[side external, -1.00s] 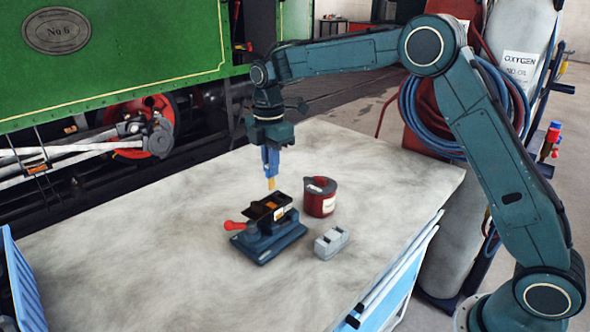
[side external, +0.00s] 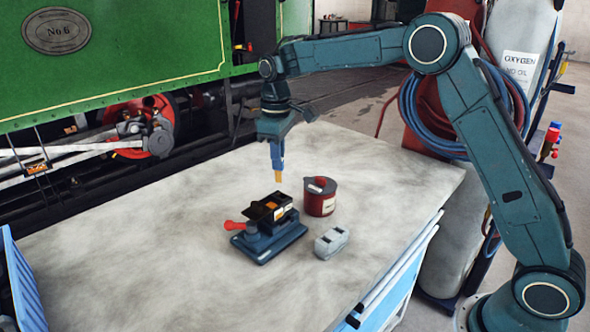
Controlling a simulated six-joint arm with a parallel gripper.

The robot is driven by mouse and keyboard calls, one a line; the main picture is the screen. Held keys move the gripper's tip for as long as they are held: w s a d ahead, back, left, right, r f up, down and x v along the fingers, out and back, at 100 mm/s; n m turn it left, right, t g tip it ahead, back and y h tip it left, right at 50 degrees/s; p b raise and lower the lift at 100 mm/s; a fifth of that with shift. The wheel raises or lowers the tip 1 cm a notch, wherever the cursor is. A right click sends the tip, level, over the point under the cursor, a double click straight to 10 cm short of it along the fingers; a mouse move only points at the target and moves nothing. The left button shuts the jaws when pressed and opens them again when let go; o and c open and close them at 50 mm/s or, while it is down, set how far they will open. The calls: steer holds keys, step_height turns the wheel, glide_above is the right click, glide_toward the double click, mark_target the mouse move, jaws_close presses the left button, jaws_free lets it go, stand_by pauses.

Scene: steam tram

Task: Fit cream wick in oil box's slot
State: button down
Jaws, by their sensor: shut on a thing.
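My gripper (side external: 277,157) points down above the bench and is shut on the cream wick (side external: 278,176), a small yellowish piece sticking out below the blue fingers. The oil box (side external: 268,210) is a dark block with an orange-tan patch on its top, held on a blue vise-like base (side external: 272,246) with a red handle. The wick hangs just above the far side of the oil box, apart from it. The slot itself is too small to make out.
A red can (side external: 320,197) stands close to the right of the oil box. A grey block (side external: 331,242) lies in front of the can. A blue crate (side external: 18,285) is at the left edge. The bench (side external: 130,240) is otherwise clear.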

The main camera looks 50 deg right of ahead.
mark_target(273, 212)
steer(key=m, duration=0.2)
steer(key=d+m, duration=0.1)
steer(key=m, duration=0.2)
steer(key=shift+r, duration=0.15)
steer(key=shift+f, duration=1.65)
steer(key=shift+f, duration=2.45)
stand_by(3.2)
